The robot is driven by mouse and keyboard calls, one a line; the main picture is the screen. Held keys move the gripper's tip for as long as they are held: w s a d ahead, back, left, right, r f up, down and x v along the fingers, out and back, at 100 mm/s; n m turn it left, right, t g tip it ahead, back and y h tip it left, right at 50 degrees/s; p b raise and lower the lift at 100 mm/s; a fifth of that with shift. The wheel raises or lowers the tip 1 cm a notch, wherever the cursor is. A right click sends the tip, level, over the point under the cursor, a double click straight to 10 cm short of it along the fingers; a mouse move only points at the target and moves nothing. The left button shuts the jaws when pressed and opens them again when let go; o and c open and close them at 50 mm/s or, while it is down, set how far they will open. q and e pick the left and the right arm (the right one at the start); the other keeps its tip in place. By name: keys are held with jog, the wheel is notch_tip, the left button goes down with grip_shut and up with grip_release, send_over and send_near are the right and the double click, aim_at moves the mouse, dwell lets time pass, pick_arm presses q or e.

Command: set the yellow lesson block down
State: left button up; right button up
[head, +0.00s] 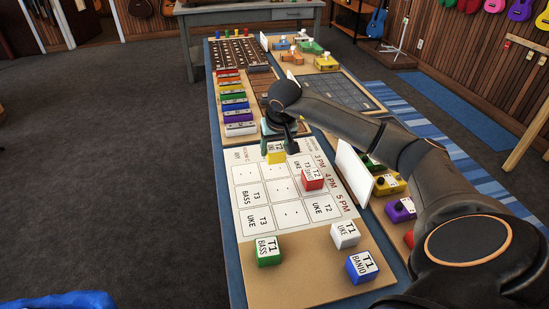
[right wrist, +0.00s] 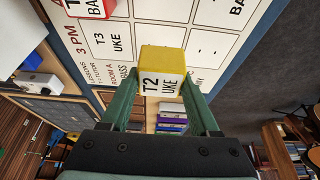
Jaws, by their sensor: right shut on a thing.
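The yellow lesson block (head: 275,154) is labelled T2 UKE. It shows large in the right wrist view (right wrist: 162,62), between my green fingers. My right gripper (head: 279,143) is shut on it, at the far edge of the white lesson chart (head: 241,211). I cannot tell whether the block touches the chart. The gripper hides part of the block and of the chart's far edge in the head view. My left gripper is not in view.
A red block (head: 312,178) stands on the chart, right of the yellow one. Green (head: 268,250), white (head: 345,234) and blue (head: 361,266) blocks stand at the near end. An upright white panel (head: 354,172) borders the chart's right side. Coloured chime bars (head: 235,104) lie beyond.

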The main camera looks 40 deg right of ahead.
aim_at(276, 145)
jog(key=shift+w+d+f, duration=0.35)
jog(key=shift+w+f, duration=0.05)
jog(key=shift+f, duration=0.25)
jog(key=shift+w+d+f, duration=0.3)
jog(key=shift+w+f, duration=0.1)
jog(key=shift+f, duration=0.2)
jog(key=shift+w+d+f, duration=0.1)
jog(key=shift+f, duration=1.5)
jog(key=shift+f, duration=0.15)
jog(key=o, duration=1.4)
jog(key=shift+r, duration=0.35)
jog(key=v, duration=1.1)
jog(key=shift+s+r+p, duration=0.25)
jog(key=shift+p, duration=0.1)
